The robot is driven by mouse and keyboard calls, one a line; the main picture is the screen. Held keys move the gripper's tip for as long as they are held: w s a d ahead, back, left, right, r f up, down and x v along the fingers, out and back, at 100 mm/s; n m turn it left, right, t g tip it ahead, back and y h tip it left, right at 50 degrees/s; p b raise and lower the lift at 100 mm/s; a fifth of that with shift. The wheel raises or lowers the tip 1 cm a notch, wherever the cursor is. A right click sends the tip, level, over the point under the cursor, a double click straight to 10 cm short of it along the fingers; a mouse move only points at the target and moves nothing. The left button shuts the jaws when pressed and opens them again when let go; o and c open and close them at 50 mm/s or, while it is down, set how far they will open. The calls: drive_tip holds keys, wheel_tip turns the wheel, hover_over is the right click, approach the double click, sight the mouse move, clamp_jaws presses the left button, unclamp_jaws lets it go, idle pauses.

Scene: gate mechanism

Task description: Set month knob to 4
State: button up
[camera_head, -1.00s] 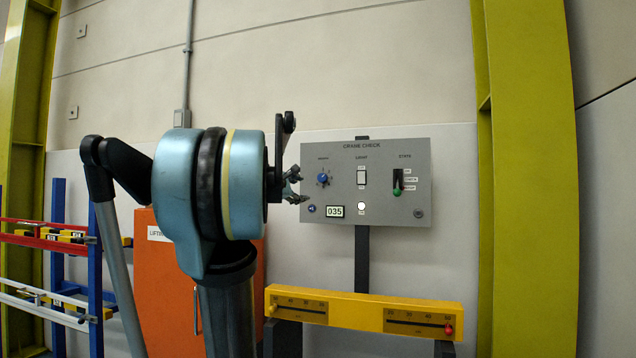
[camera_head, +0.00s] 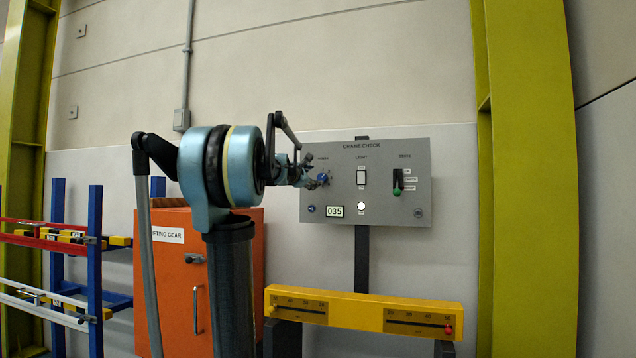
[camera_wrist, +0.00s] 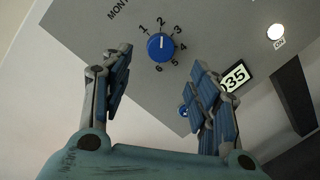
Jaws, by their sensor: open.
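In the head view the knob (camera_head: 323,178) is at the upper left of the grey panel (camera_head: 400,150). My gripper (camera_wrist: 162,62) is open and empty. Its fingers stand left and right of the knob in the wrist view, with clear gaps on both sides. In the head view my gripper (camera_head: 309,172) is just left of the knob; whether they touch cannot be told.
The panel also has a light switch (camera_head: 361,177), a green-tipped state lever (camera_head: 397,190), a display reading 035 (camera_head: 334,211) and a lit white lamp (camera_head: 361,206). A yellow bar (camera_head: 362,308) stands below. An orange cabinet (camera_head: 175,280) is at the left.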

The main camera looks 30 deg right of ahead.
sight(321, 178)
drive_tip(key=x, duration=0.8)
drive_tip(key=c, duration=1.1)
drive_tip(key=shift+o, duration=0.2)
drive_tip(key=shift+d, duration=0.2)
drive_tip(key=shift+a, duration=0.2)
